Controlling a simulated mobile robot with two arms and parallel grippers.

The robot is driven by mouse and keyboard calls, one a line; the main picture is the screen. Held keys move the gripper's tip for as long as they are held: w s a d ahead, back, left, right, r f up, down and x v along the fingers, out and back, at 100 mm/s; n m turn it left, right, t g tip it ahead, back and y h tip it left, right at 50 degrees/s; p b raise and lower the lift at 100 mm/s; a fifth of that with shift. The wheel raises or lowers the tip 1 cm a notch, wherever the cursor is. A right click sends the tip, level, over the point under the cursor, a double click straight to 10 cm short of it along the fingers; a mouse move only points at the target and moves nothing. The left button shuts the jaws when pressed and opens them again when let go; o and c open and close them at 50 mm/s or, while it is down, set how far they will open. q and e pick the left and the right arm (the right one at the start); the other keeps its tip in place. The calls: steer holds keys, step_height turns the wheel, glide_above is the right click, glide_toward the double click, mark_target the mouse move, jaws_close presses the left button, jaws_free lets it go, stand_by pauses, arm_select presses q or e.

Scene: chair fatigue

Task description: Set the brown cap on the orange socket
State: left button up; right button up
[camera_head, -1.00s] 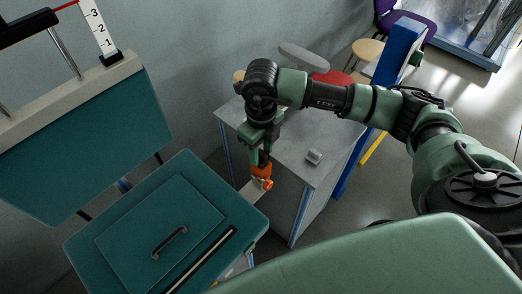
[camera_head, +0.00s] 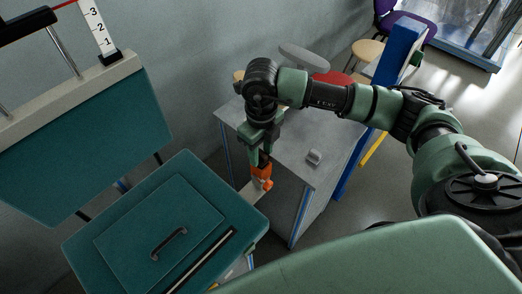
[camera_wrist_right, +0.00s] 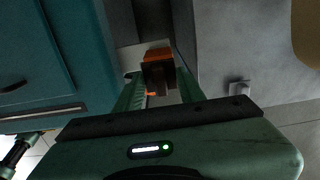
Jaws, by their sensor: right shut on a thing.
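The orange socket (camera_head: 267,184) is on a small light ledge between the teal cabinet and the grey one. My right gripper (camera_head: 262,163) points down just above it. In the right wrist view, the brown cap (camera_wrist_right: 158,76) is between the two green fingers of my right gripper (camera_wrist_right: 160,88), which is shut on it. Orange parts (camera_wrist_right: 158,54) of the socket show just beyond the cap. I cannot tell whether cap and socket touch. In the head view the fingers mostly hide the cap. My left gripper is not in view.
The teal cabinet (camera_head: 110,245) with a dark handle stands at the left of the ledge. The grey cabinet (camera_head: 285,190) at the right carries a small grey block (camera_head: 314,157). A blue post (camera_head: 400,45) and stools stand behind.

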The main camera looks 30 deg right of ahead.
mark_target(261, 153)
steer(key=shift+f+b, duration=1.05)
steer(key=shift+f, duration=0.15)
steer(key=o, duration=1.3)
steer(key=shift+r, duration=0.1)
steer(key=shift+o, duration=0.2)
step_height(261, 153, up, 8)
steer(key=shift+f+b, duration=0.1)
steer(key=shift+b, duration=0.2)
